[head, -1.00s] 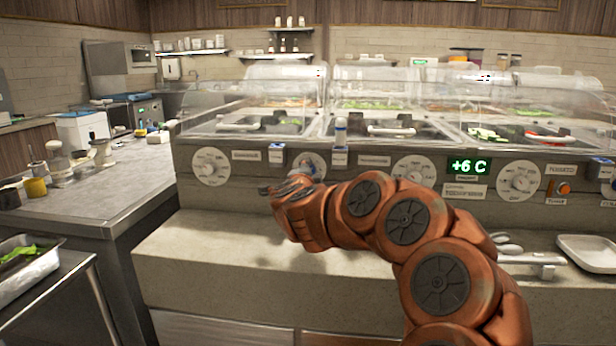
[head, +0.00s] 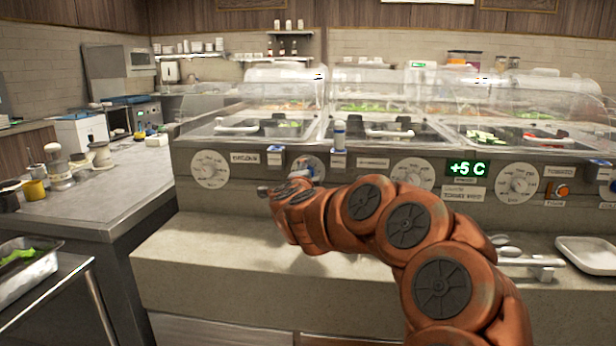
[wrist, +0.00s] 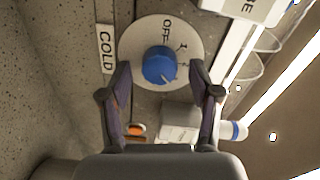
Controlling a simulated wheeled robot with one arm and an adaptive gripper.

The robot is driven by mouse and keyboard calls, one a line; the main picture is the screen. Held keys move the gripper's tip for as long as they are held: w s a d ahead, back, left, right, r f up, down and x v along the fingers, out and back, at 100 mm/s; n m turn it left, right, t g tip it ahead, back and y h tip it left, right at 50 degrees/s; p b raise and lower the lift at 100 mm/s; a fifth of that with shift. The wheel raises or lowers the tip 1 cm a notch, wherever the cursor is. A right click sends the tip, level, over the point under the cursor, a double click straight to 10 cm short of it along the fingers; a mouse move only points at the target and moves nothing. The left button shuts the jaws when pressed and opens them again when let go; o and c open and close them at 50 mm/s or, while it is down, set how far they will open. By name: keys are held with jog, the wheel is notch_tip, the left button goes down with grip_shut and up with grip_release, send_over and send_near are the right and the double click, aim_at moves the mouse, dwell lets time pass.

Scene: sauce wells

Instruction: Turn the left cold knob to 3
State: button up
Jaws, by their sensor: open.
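The blue knob (wrist: 159,66) sits in the middle of a round white dial (wrist: 132,47) marked OFF, with a COLD label (wrist: 105,48) beside it in the wrist view. A pale mark shows on the knob's lower right part; the setting it points to cannot be told. In the head view the dial (head: 315,163) is partly hidden behind my gripper (head: 275,190). In the wrist view my gripper (wrist: 160,72) is open, with one finger on each side of the knob and a visible gap to both. Depth to the knob is hard to tell.
White dials (head: 210,169), (head: 412,173) and (head: 517,183) line the counter front. A green display (head: 467,168) reads +5 C. A white tray (head: 588,254) lies on the right ledge; the ledge's left part is clear.

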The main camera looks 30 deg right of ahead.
jog(key=v, duration=1.2)
dwell(0.6)
